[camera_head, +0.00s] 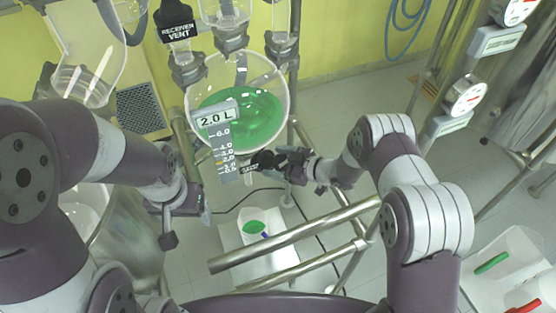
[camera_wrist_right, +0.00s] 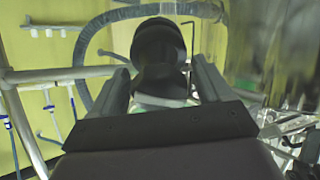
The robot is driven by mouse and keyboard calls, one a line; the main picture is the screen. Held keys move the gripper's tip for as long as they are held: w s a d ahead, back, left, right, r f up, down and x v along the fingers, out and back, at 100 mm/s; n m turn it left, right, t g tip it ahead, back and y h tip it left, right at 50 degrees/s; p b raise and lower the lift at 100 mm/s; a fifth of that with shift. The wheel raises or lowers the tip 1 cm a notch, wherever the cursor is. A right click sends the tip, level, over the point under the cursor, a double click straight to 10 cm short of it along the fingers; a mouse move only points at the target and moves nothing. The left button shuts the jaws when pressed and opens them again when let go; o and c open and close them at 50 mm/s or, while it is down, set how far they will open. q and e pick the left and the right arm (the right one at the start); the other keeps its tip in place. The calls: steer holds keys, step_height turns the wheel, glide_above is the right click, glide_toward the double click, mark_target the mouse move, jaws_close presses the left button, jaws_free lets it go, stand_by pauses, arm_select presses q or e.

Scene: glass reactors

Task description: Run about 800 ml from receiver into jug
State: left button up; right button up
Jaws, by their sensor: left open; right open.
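The receiver (camera_head: 276,82) is a round glass vessel at centre in the head view, holding green liquid (camera_head: 262,118). Its display reads 2.0 L above a printed scale. A black valve handle (camera_head: 264,160) sits at its bottom outlet. My right gripper (camera_head: 290,164) is open beside this handle. In the right wrist view, a black knob (camera_wrist_right: 158,45) stands between the open fingers (camera_wrist_right: 160,80); contact is unclear. My left gripper (camera_head: 182,210) is open and empty at left, away from the receiver.
Metal rails (camera_head: 300,240) cross in front of the jug. A black vent label (camera_head: 176,22) hangs above the receiver. Round gauges (camera_head: 467,95) stand at the right. Pale containers with green and red parts (camera_head: 508,247) sit at lower right. A glass vessel (camera_head: 88,75) is at upper left.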

steer(key=shift+c, duration=0.3)
steer(key=c, duration=1)
steer(key=shift+o, duration=0.2)
steer(key=shift+f+n+b, duration=0.2)
steer(key=shift+n+b, duration=0.9)
steer(key=shift+b, duration=0.05)
steer(key=n+g+b, duration=0.1)
steer(key=n+b, duration=0.1)
steer(key=shift+n, duration=0.4)
steer(key=n+b, duration=0.4)
steer(key=n, duration=0.1)
steer(key=shift+r+n+g, duration=0.1)
steer(key=shift+n+g, duration=0.2)
steer(key=shift+s, duration=0.1)
